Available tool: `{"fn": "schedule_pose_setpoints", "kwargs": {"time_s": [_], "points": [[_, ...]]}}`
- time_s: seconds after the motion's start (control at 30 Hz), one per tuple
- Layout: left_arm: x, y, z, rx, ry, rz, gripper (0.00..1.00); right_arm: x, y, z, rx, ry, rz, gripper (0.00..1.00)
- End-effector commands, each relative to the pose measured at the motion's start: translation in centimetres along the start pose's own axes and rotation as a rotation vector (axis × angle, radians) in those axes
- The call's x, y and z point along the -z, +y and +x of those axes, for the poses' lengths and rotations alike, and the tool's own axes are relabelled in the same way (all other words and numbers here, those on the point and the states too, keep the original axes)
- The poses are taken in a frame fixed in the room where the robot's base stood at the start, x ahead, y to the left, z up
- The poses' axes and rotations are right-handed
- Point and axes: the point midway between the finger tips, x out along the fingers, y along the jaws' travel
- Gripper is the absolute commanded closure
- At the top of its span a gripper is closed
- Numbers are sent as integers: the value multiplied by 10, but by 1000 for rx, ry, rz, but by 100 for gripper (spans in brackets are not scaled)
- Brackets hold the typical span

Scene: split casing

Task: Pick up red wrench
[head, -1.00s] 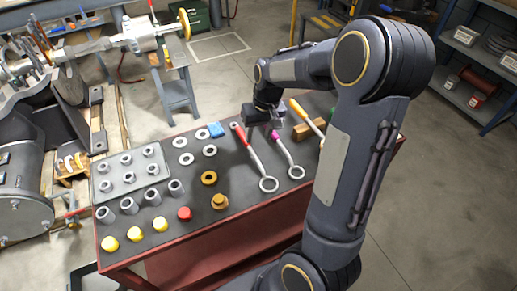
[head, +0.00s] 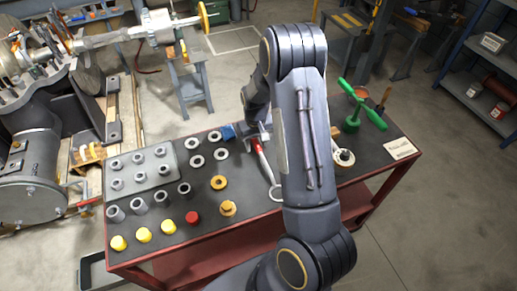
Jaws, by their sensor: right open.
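The red wrench (head: 259,151) lies on the dark top of the red workbench, with its red handle toward the back and its silver ring end toward the front. My right gripper (head: 256,134) is open at the back end of the red handle. My own arm and wrist partly hide the jaws, so I cannot tell whether they touch the handle. The wrench still lies on the bench. My left gripper is out of view.
A green tool (head: 361,113) stands to the right. My arm hides the bench's middle right.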

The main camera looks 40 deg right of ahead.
Motion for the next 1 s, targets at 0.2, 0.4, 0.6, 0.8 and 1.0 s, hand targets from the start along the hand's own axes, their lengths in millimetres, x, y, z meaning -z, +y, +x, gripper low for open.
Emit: {"fn": "schedule_pose_setpoints", "kwargs": {"time_s": [0.2,0.4,0.6,0.8,1.0], "points": [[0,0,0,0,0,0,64,0,0,0,0,1,0,62],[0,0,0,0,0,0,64,0,0,0,0,1,0,88],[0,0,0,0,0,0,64,0,0,0,0,1,0,100],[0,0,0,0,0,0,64,0,0,-1,1,2,0,100],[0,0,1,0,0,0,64,1,0,-5,1,4,0,100]]}}
